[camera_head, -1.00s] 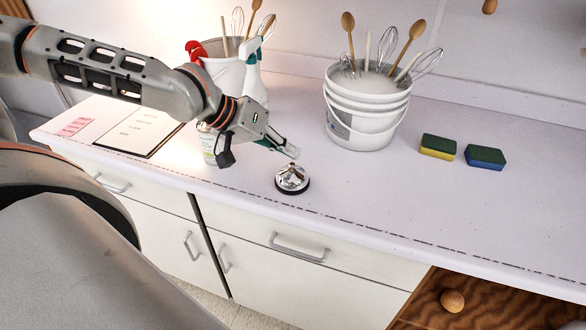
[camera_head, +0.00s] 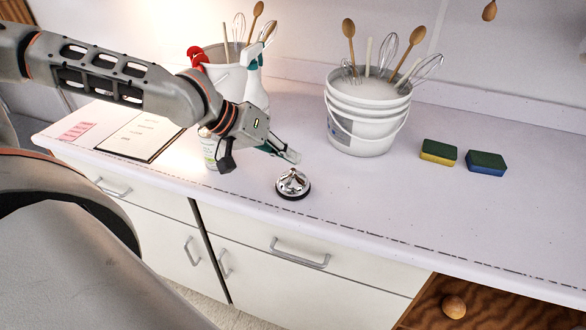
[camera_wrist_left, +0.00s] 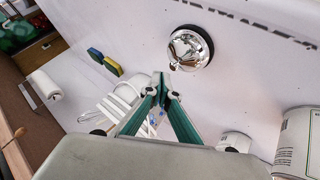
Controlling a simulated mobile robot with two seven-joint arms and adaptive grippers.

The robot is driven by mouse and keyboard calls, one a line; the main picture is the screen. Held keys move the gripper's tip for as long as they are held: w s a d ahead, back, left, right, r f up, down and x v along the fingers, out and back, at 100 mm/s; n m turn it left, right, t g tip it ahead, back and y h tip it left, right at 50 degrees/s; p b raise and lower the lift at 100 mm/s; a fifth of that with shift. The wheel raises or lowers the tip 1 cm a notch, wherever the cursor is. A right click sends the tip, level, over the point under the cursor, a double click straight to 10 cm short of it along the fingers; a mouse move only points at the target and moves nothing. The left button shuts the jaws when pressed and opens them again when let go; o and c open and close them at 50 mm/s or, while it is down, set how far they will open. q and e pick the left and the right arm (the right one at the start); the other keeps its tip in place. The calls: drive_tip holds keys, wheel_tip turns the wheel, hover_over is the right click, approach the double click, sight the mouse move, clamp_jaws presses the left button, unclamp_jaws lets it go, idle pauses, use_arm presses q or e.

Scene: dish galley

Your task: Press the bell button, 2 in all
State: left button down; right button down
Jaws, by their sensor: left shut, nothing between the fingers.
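The bell (camera_head: 293,183) is a shiny chrome dome on a dark base. It stands on the counter near the front edge, and it also shows in the left wrist view (camera_wrist_left: 190,47). My left gripper (camera_head: 294,158) is shut and empty, its fingertips just above and behind the bell in the head view. In the left wrist view my left gripper (camera_wrist_left: 161,82) points at the counter beside the bell, with a gap in the picture between tips and dome. The bell's button is too small to make out clearly. My right gripper is not in view.
A white bucket (camera_head: 366,128) with whisks and spoons stands behind the bell. Two sponges (camera_head: 438,152) (camera_head: 486,163) lie at the right. The counter (camera_head: 400,205) right of the bell is clear.

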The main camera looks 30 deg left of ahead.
use_arm(q)
drive_tip(key=shift+f, duration=0.1)
idle(0.3)
drive_tip(key=shift+f+b, duration=0.35)
drive_tip(key=shift+b, duration=0.05)
idle(0.4)
drive_tip(key=shift+f+b, duration=0.45)
drive_tip(key=shift+f, duration=0.05)
idle(0.5)
drive_tip(key=shift+r, duration=0.1)
drive_tip(key=shift+r+p, duration=0.75)
drive_tip(key=shift+r, duration=0.15)
